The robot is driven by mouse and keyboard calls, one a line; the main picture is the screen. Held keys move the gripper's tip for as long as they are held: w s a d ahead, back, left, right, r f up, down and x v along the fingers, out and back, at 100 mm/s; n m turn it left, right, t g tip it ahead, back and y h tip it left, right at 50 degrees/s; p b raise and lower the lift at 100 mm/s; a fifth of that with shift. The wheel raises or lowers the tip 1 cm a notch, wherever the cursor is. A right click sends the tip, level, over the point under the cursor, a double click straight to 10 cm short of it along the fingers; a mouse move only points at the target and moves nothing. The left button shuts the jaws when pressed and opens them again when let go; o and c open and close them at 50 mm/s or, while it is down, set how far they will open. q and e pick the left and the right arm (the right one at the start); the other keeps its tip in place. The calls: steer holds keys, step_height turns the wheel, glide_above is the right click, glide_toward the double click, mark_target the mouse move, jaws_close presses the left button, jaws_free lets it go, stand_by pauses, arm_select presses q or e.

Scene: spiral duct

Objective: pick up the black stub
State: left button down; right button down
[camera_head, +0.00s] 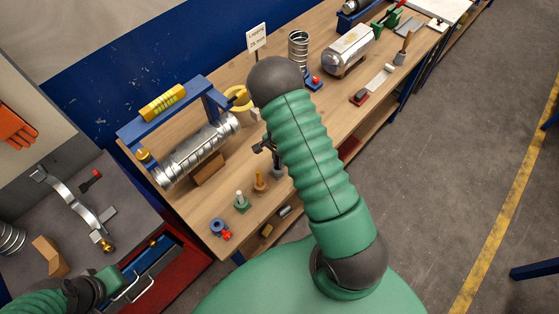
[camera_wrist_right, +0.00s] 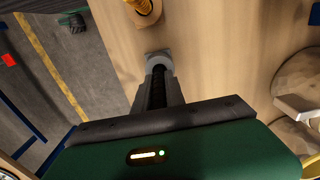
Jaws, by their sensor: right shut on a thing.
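The black stub (camera_head: 278,172), a dark grey piece, stands on the wooden bench at the end of a row of small stubs. In the right wrist view its grey base (camera_wrist_right: 158,60) shows beyond the fingers, and the rest is hidden between them. My right gripper (camera_head: 272,153) comes down over it and is shut on it; its fingers also show in the wrist view (camera_wrist_right: 158,88). I cannot tell whether the base is clear of the bench. My left gripper (camera_head: 112,282) is at the lower left near a drawer handle, its fingers unclear.
An orange stub (camera_head: 260,182) and a green stub (camera_head: 241,202) stand close by. A silver spiral duct (camera_head: 197,152) lies in a blue frame behind. A blue-and-red piece (camera_head: 220,229) sits near the bench corner. An open red drawer (camera_head: 190,270) is at lower left.

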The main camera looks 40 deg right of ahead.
steer(key=shift+a+f, duration=0.1)
steer(key=shift+a, duration=0.6)
arm_select(q)
steer(key=shift+w+a, duration=0.1)
steer(key=shift+a, duration=0.25)
arm_select(e)
steer(key=shift+d, duration=0.4)
